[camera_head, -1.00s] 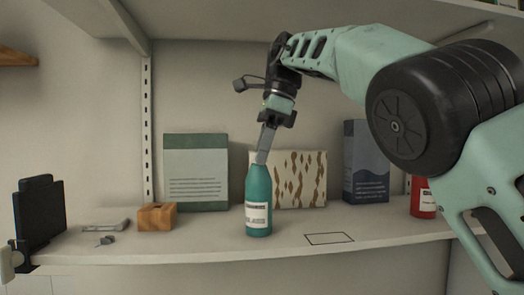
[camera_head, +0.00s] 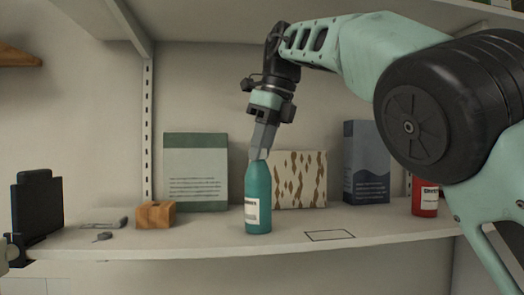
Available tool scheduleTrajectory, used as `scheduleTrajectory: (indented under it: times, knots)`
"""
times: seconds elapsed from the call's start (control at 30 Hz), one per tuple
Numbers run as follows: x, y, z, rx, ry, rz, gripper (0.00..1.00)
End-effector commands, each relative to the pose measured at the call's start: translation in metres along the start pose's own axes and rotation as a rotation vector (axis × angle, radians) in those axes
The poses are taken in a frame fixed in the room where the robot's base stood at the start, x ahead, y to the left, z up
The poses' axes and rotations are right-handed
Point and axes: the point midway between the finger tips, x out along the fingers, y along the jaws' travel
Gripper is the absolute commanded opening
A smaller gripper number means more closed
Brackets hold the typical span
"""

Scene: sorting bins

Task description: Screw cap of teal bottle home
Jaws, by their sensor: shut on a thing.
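The teal bottle (camera_head: 258,190) stands upright on the shelf near the middle, with a white label low on its body. My gripper (camera_head: 259,156) comes down from above, and its grey fingers are shut at the very top of the bottle. The cap is hidden between the fingers, so I cannot see how it sits on the neck.
Behind the bottle stand a green-and-white box (camera_head: 196,175), a brown-patterned box (camera_head: 300,180) and a dark blue box (camera_head: 366,165). A small wooden block (camera_head: 155,214) is to the left, and a red container (camera_head: 425,198) to the right. The shelf (camera_head: 285,248) has free room around a black outlined rectangle (camera_head: 329,235).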

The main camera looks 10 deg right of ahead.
Motion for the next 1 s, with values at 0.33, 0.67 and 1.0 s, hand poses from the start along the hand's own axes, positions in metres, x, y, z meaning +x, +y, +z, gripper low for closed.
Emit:
scheduleTrajectory:
  times: [0.33, 0.67, 1.0]
  knots:
    - [0.0039, 0.0011, -0.0007, 0.204, 0.007, -0.061, 0.00]
    - [0.0065, 0.0034, -0.0001, 0.353, 0.009, -0.108, 0.00]
    - [0.0053, 0.0046, 0.0007, 0.587, 0.009, -0.179, 0.00]
